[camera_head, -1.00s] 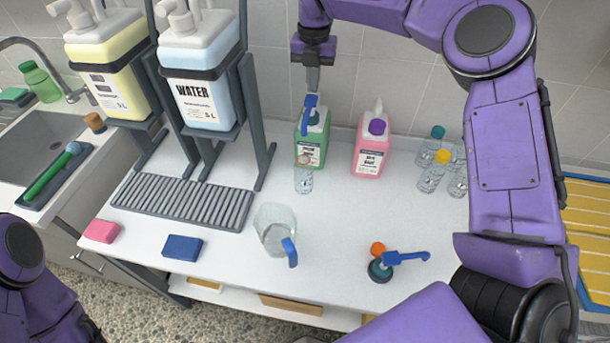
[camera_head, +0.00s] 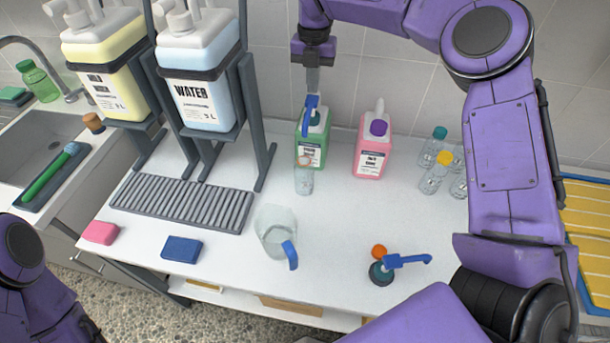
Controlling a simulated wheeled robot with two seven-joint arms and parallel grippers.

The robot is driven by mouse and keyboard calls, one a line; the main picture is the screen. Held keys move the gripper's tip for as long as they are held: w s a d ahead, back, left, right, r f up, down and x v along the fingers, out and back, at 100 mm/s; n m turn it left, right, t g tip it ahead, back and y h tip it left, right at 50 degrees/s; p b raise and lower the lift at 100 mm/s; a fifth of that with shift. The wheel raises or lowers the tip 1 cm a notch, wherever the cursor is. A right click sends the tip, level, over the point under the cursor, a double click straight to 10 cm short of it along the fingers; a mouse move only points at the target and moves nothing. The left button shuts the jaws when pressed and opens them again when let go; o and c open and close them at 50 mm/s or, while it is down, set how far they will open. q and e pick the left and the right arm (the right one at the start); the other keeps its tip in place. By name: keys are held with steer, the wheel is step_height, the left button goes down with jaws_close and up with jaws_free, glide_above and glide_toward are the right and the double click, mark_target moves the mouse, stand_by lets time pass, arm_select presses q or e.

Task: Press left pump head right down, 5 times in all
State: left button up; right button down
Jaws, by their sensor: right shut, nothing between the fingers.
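The left pump head (camera_head: 311,104) is blue and sits on the green bottle (camera_head: 314,150) at the back of the counter. My right gripper (camera_head: 312,91) is shut and empty, pointing down right at the top of this pump head; it seems to touch it, though the exact contact is too small to tell. A small clear bottle (camera_head: 304,178) stands in front of the green bottle. A pink bottle (camera_head: 371,158) with a purple cap and a white spout stands to the right. Of my left arm only purple links show at the lower left; its gripper is out of view.
A clear jug (camera_head: 275,232) with a blue handle stands mid-counter. A loose blue pump (camera_head: 400,262) lies at the front right. Several small clear bottles (camera_head: 433,178) stand near my right arm. A rack with a water tank (camera_head: 201,95) is at the left.

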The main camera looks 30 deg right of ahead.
mark_target(312, 98)
steer(key=shift+w+f, duration=0.1)
steer(key=shift+f, duration=0.05)
steer(key=shift+f, duration=0.1)
steer(key=shift+f+b, duration=1.95)
steer(key=shift+f, duration=0.45)
steer(key=shift+r, duration=0.1)
steer(key=shift+r+p, duration=2.1)
steer(key=shift+r, duration=0.4)
steer(key=shift+f, duration=0.1)
